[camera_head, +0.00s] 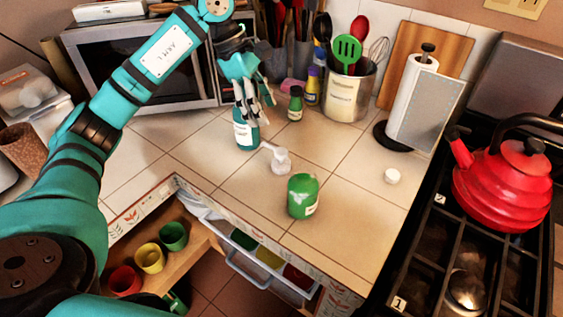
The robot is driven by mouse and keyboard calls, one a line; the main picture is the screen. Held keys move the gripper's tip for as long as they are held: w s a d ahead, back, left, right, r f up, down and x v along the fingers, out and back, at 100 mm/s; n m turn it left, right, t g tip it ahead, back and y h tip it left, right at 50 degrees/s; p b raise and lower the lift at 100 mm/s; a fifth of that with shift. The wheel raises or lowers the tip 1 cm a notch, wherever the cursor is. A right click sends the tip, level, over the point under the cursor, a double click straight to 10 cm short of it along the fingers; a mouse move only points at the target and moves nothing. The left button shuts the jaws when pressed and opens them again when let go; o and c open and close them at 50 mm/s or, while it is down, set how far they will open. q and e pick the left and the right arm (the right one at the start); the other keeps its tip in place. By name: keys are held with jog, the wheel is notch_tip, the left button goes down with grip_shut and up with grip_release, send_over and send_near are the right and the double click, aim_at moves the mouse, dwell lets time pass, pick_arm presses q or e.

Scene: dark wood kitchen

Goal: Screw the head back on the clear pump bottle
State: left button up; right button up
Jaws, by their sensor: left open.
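A white pump head (281,160) rests on the tiled counter, its spout toward the upper left. A rounded green bottle (302,196) with a pale label stands in front of it, with no pump head on it. A teal-looking bottle (245,136) with a white label stands behind and to the left of the pump head. I cannot tell for sure which of these is the clear pump bottle. My left gripper (256,101) is open, pointing down over the teal-looking bottle and hiding its top. Whether the fingers touch it is unclear. My right gripper is not in view.
A small white cap (392,176) lies on the counter at right. A utensil crock (347,96), paper towel holder (413,103) and small dark green bottle (295,103) stand behind. A red kettle (503,186) sits on the stove. An open drawer (265,284) is below.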

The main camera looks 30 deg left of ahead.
pick_arm(q)
jog(key=p, duration=0.1)
send_near(282, 151)
jog(key=x, duration=0.5)
jog(key=shift+s+d+r, duration=0.1)
jog(key=shift+s+d, duration=0.05)
jog(key=shift+d, duration=0.2)
jog(key=shift+d+f, duration=0.1)
jog(key=shift+f, duration=0.25)
jog(key=x, duration=0.1)
jog(key=p+x, duration=0.1)
jog(key=x, duration=0.1)
jog(key=p+x, duration=0.1)
jog(key=shift+w+a+f, duration=0.2)
jog(key=shift+w+f, duration=0.1)
jog(key=shift+f, duration=0.4)
jog(key=shift+c, duration=0.3)
